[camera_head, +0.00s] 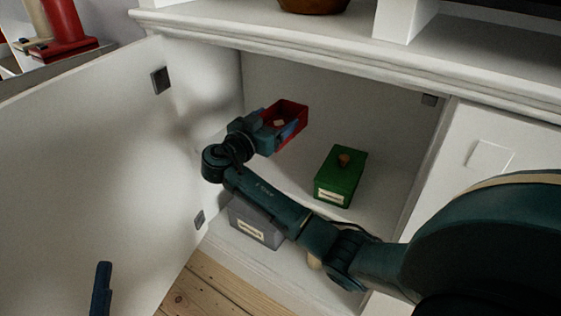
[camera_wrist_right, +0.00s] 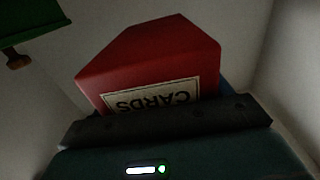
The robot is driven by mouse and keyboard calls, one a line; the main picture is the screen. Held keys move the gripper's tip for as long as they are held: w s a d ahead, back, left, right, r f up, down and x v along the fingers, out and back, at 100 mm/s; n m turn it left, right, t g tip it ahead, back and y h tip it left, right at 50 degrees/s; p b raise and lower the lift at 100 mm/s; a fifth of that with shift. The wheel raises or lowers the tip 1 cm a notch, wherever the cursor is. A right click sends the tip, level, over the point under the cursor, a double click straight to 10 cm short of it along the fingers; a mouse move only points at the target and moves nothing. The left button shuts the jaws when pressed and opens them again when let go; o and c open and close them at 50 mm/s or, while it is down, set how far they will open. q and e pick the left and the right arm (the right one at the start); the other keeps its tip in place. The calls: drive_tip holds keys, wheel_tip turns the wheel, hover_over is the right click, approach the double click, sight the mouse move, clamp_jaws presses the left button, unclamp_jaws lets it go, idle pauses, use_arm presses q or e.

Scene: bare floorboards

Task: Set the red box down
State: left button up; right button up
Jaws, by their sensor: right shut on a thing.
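The red box (camera_head: 298,108) is inside the open white cabinet, near its back left. My right gripper (camera_head: 287,126) is shut on it. In the right wrist view the red box (camera_wrist_right: 150,52) fills the middle, with a pale label reading "CARDS" upside down. I cannot tell whether its bottom touches a surface. A dark blue piece at the bottom left of the head view looks like part of my left gripper (camera_head: 101,288); its jaws cannot be made out.
A green box (camera_head: 341,178) with a brown knob stands to the right in the cabinet. A grey labelled box (camera_head: 256,223) stands at the front left, partly behind my right arm. The cabinet door (camera_head: 85,180) is open on the left. Bare cabinet floor shows around the green box.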

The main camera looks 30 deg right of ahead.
wheel_tip(320, 180, down, 5)
drive_tip(key=shift+f+b, duration=0.15)
drive_tip(key=shift+b, duration=0.7)
wheel_tip(320, 180, down, 3)
drive_tip(key=shift+f+b, duration=0.1)
drive_tip(key=shift+b, duration=0.65)
drive_tip(key=shift+f, duration=0.25)
use_arm(q)
drive_tip(key=r+m+h, duration=0.4)
drive_tip(key=m+h, duration=0.1)
drive_tip(key=shift+s+a+r, duration=0.2)
drive_tip(key=shift+s+a, duration=0.05)
drive_tip(key=shift+s, duration=0.15)
use_arm(e)
drive_tip(key=shift+r, duration=0.1)
drive_tip(key=o, duration=1)
use_arm(q)
drive_tip(key=shift+m, duration=0.3)
